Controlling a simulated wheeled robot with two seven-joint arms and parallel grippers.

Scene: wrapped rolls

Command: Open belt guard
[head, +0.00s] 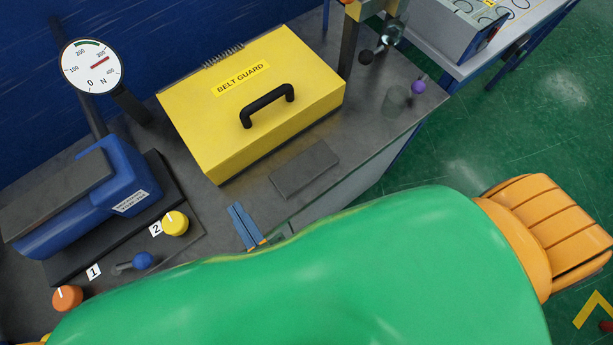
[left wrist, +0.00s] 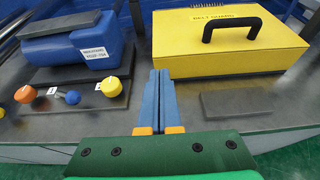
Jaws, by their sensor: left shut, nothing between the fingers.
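The belt guard (head: 215,125) is a yellow box with a label, a black handle (head: 266,105) on its lid and a coiled hinge along its back edge. The lid lies closed. In the left wrist view the guard (left wrist: 200,45) is ahead and to the right, with its handle (left wrist: 232,27) on top. My left gripper (head: 246,226) has blue fingers, pressed together and empty, in front of the guard's near edge and apart from it. The fingers (left wrist: 160,100) also show in the left wrist view. My green arm hides the rest of the left gripper in the head view. My right gripper does not show.
A blue device (head: 85,200) with a force dial (head: 92,65) stands left of the guard. Yellow (head: 175,224) and orange (head: 67,298) knobs and a blue-ball lever (head: 142,260) sit before it. A dark flat plate (head: 304,169) lies in front of the guard. A purple knob (head: 418,86) is at right.

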